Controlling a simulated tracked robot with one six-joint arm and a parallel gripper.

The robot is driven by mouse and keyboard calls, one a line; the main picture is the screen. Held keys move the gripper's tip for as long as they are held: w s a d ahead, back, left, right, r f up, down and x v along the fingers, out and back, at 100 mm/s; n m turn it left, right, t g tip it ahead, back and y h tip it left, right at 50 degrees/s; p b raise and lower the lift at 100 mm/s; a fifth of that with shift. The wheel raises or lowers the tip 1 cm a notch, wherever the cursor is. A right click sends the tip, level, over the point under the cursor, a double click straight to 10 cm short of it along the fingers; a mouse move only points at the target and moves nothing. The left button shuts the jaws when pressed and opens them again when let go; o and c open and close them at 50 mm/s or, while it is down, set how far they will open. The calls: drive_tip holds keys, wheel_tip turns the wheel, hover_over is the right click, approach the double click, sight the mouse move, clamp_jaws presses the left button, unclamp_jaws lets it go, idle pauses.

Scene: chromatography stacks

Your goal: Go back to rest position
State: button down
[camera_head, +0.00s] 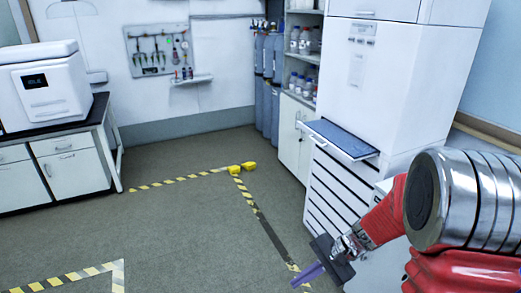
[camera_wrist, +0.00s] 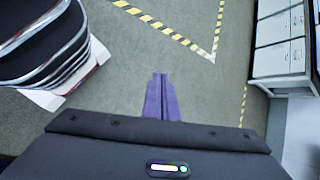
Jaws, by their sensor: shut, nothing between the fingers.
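My gripper (camera_head: 308,272) is at the lower right in the head view, at the end of my red and silver arm. Its purple fingers are together, with nothing between them. In the wrist view the gripper (camera_wrist: 161,80) points out over the grey floor, its two purple fingers side by side and touching. It is not in contact with any object that I can see.
A white cabinet stack (camera_head: 385,90) with a dark pull-out shelf (camera_head: 340,137) stands close beside my arm. A white bench (camera_head: 75,165) carries a white instrument (camera_head: 42,85) at the left. Yellow-black tape (camera_head: 180,180) marks the open floor. Gas cylinders (camera_head: 268,90) stand at the back.

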drive_tip(key=s+d+r+n+t+h, duration=0.2)
drive_tip(key=s+r+n+h, duration=0.2)
drive_tip(key=s+r, duration=0.4)
drive_tip(key=s+d+r+n+t+h, duration=0.2)
drive_tip(key=s+r+n, duration=0.4)
drive_tip(key=r, duration=0.7)
drive_tip(key=shift+s+d+r+t+h, duration=0.3)
drive_tip(key=shift+s+r+t+h, duration=0.1)
drive_tip(key=shift+s+t+h, duration=0.6)
drive_tip(key=shift+s+a, duration=0.1)
